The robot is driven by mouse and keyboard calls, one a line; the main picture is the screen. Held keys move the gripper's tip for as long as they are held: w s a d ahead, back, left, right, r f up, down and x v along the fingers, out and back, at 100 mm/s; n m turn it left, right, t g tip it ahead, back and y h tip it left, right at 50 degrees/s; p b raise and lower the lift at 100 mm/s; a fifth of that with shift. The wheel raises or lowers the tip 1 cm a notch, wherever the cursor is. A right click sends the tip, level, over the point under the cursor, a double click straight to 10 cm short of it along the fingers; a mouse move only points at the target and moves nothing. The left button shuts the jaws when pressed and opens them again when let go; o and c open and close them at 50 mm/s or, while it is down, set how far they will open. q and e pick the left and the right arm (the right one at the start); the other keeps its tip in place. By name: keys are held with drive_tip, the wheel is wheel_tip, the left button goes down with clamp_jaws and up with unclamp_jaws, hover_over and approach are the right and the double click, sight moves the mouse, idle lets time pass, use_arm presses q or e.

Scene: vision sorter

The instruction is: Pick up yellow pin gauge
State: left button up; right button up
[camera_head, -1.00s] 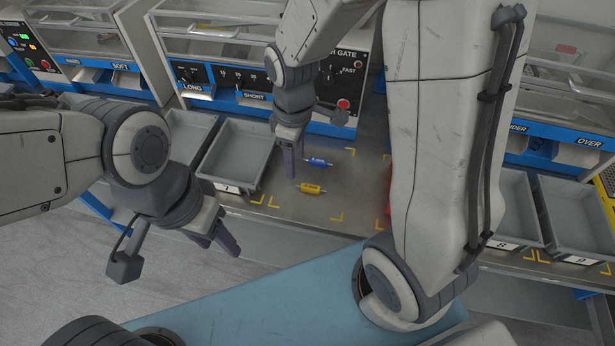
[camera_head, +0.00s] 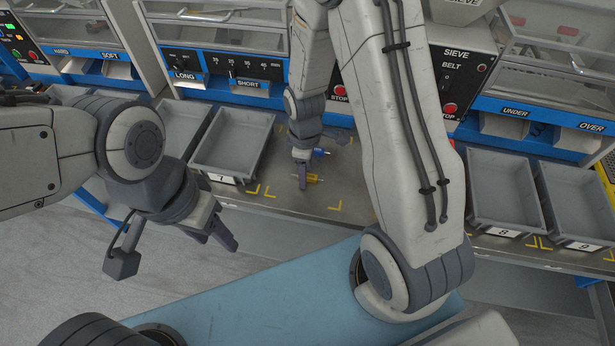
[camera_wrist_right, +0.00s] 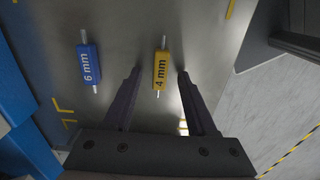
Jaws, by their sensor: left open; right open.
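The yellow pin gauge (camera_head: 313,177), marked 4 mm, lies on the metal table. In the right wrist view the yellow pin gauge (camera_wrist_right: 161,70) lies between and just ahead of my right gripper's open fingers (camera_wrist_right: 158,75). In the head view my right gripper (camera_head: 302,180) is beside it and partly covers it. A blue pin gauge (camera_head: 321,152), marked 6 mm, lies behind it, and it also shows left of the fingers in the right wrist view (camera_wrist_right: 89,65). My left gripper (camera_head: 222,235) is open and empty, off the table's front edge.
A grey bin (camera_head: 234,147) stands left of the gauges. Two more grey bins, numbered 8 (camera_head: 500,190) and 9 (camera_head: 585,203), stand at the right. Machine panels line the back. The table (camera_head: 290,206) near the gauges is clear, with yellow corner marks.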

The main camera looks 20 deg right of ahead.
drive_tip(key=shift+f, duration=0.15)
clamp_jaws()
